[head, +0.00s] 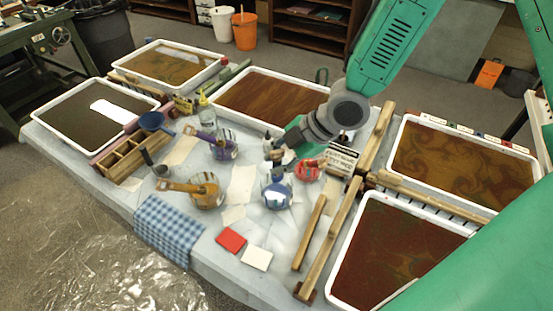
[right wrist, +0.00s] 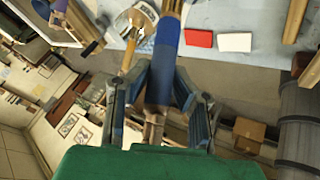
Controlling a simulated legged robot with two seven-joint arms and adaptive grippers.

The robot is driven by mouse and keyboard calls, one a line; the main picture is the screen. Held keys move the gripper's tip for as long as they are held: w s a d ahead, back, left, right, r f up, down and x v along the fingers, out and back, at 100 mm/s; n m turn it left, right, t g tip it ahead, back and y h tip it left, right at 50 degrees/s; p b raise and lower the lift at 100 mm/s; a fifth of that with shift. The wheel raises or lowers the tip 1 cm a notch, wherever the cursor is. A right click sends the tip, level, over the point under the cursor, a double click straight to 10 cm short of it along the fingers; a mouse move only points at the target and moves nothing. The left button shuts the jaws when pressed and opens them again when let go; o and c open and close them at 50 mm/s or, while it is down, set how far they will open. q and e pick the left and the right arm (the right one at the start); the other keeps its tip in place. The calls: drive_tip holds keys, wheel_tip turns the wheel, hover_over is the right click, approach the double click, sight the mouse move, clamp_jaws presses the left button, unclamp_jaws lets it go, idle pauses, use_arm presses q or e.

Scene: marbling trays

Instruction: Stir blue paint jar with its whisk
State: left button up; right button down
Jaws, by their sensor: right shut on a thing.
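The blue paint jar (head: 277,194) stands on the table near the middle in the head view. The whisk's far end runs out of the top of that view. In the head view the whisk's lower end is at the jar's mouth, but how deep it sits is hard to tell. My left gripper is in neither view.
A red jar (head: 308,171) stands close right of the blue jar. Orange (head: 206,192) and purple (head: 222,148) jars with whisks stand to the left. Wooden bars (head: 309,233) and a white-rimmed tray (head: 340,262) lie to the right. Red (head: 231,241) and white (head: 257,257) cards lie in front.

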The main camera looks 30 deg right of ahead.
wheel_tip(320, 180, down, 3)
drive_tip(key=shift+a+r+b, duration=0.1)
drive_tip(key=shift+r+b, duration=0.05)
drive_tip(key=shift+b, duration=0.6)
wheel_tip(320, 180, down, 5)
drive_tip(key=b, duration=0.3)
drive_tip(key=shift+f+b, duration=0.2)
drive_tip(key=shift+b, duration=0.2)
idle(0.4)
